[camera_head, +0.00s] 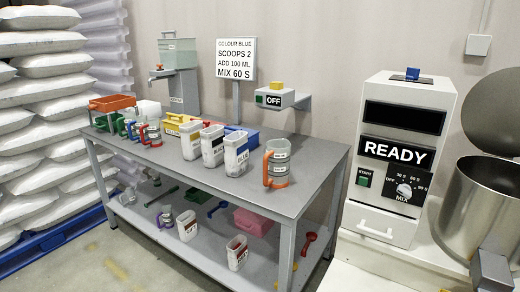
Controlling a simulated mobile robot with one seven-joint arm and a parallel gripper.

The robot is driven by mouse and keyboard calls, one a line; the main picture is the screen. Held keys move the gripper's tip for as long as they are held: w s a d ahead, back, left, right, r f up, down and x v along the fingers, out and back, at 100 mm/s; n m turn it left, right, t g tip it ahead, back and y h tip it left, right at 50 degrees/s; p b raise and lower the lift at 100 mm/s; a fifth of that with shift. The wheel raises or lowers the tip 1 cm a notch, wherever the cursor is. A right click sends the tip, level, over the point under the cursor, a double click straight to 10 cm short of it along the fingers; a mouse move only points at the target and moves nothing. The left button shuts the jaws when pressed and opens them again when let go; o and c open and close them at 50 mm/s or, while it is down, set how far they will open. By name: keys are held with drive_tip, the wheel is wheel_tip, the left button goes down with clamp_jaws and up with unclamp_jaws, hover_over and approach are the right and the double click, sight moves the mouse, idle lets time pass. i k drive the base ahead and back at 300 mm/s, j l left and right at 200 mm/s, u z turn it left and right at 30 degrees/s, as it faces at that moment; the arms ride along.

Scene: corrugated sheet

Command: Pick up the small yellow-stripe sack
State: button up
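Several small white upright packs stand on the grey table. The leftmost pack (190,141) stands beside a yellow bin and looks to have a yellow band, too small to be sure. To its right are a pack with a dark top (212,147) and a pack lettered BLUE (236,157). I cannot tell for certain which is the yellow-stripe sack.
More packs stand on the lower shelf (200,255). A READY machine (395,150) and metal drum (485,205) stand right.

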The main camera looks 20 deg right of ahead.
sight(190, 132)
drive_tip(key=i+j+z, duration=0.15)
drive_tip(key=i+j, duration=0.2)
drive_tip(key=i, duration=0.35)
drive_tip(key=i+j+z, duration=0.1)
drive_tip(key=i+j, duration=0.3)
drive_tip(key=i, duration=0.25)
drive_tip(key=i+j+z, duration=0.15)
drive_tip(key=i+j, duration=0.3)
drive_tip(key=i, duration=0.2)
